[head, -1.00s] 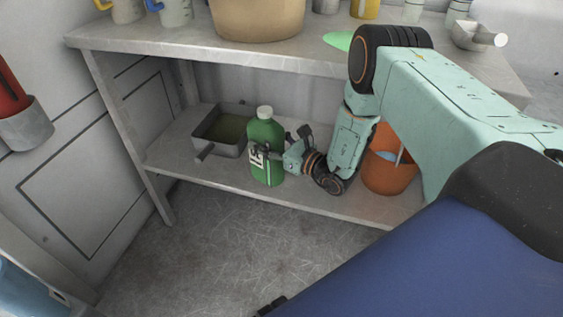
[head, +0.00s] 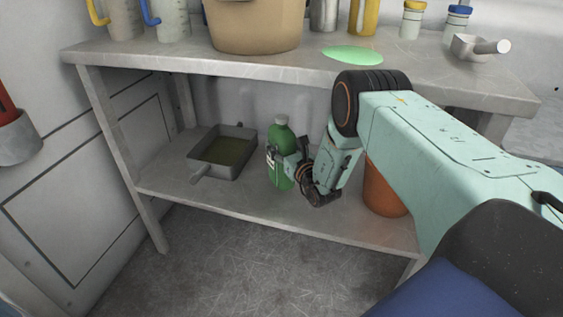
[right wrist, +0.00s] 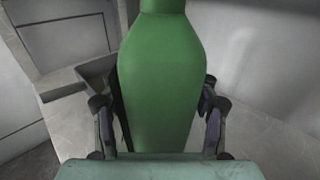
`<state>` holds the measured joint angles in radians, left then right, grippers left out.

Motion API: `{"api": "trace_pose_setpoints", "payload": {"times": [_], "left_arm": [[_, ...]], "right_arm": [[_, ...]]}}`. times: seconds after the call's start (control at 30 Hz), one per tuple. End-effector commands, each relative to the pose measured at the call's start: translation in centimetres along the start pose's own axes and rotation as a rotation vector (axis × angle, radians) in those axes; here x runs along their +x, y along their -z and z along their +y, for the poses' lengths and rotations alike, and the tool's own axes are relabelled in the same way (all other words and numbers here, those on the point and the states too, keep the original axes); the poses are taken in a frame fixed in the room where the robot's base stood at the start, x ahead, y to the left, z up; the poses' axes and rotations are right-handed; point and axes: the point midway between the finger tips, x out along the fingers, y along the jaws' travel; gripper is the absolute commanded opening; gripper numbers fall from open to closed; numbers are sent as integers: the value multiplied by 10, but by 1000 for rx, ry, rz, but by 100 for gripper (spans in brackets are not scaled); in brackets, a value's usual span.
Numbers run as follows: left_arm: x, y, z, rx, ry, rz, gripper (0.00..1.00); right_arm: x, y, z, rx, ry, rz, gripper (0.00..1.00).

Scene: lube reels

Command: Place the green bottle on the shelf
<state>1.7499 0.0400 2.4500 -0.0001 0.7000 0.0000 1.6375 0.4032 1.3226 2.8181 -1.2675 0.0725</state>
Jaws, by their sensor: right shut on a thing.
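My right gripper (head: 286,168) is shut on the bottle from the right side. In the right wrist view the bottle (right wrist: 160,80) fills the middle, with a finger of my right gripper (right wrist: 160,118) on each side of it. Whether the bottle's base touches the shelf is hard to tell. My left gripper is not in view.
A grey square pan (head: 222,152) with dark liquid stands left of the bottle on the lower shelf. An orange bucket (head: 383,190) stands to the right, partly behind my arm. The bench top (head: 310,62) above carries a tan tub (head: 255,25), jugs and small bottles.

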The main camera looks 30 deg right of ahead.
Motion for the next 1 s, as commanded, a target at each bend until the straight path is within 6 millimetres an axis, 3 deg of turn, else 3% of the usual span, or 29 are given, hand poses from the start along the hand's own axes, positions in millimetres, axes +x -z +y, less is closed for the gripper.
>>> {"api": "trace_pose_setpoints", "payload": {"times": [0.17, 0.43, 0.83, 0.87, 1.0], "left_arm": [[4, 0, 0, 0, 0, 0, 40], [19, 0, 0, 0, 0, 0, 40], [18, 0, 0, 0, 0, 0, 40], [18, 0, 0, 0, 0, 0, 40], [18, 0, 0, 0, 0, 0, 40]], "right_arm": [[2, 4, 0, -1, -1, -11, 0], [2, 36, 0, -1, -1, -11, 0], [2, 39, 0, 0, -1, -11, 0], [0, 42, 0, 0, -1, -2, 62], [0, 42, 0, 0, -1, -2, 74]]}}
